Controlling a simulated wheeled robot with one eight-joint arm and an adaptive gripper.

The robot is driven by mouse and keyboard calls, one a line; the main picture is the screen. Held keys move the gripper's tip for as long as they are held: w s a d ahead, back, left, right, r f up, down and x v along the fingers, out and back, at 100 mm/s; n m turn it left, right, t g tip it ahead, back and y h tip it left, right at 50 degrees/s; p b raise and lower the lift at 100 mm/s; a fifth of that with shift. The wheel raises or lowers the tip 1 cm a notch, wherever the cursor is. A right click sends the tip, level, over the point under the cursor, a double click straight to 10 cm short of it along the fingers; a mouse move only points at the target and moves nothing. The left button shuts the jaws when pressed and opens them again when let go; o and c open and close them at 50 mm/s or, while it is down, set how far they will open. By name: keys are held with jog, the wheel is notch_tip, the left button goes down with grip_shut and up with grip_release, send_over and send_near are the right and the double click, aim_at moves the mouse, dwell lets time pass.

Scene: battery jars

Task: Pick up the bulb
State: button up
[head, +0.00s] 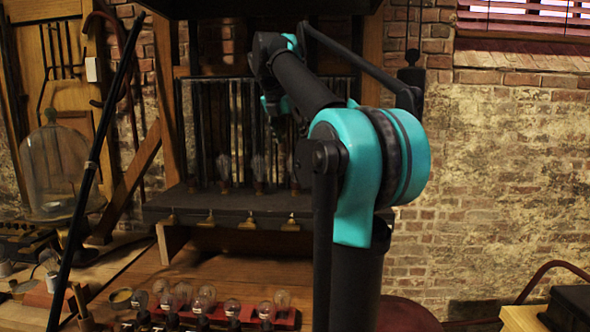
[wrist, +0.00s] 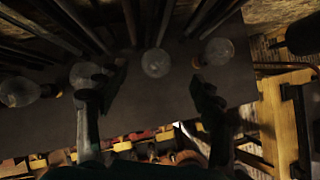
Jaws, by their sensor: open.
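Several clear glass bulbs stand in a row on a dark shelf (head: 180,204), one of them a bulb (head: 224,169) at the left of the row. In the wrist view, one bulb (wrist: 155,62) shows ahead of the gap between my fingertips. Another bulb (wrist: 86,73) is partly behind the left finger, one (wrist: 18,91) is at the far left, and one (wrist: 217,51) is just beyond the right fingertip. My gripper (wrist: 156,80) is open, with nothing seen between its fingers. In the head view, my gripper (head: 274,122) appears small and dark above the row.
Dark vertical rods (head: 207,125) stand behind the bulbs. Several more bulbs sit in a red holder (head: 284,318) on the wooden bench (head: 218,268) below. A glass dome (head: 55,170) and a leaning dark pole (head: 96,160) are at the left.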

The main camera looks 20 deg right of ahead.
aim_at(295, 170)
jog(key=shift+x, duration=3.9)
jog(key=shift+w+a, duration=0.1)
jog(key=shift+c, duration=0.4)
jog(key=c, duration=0.9)
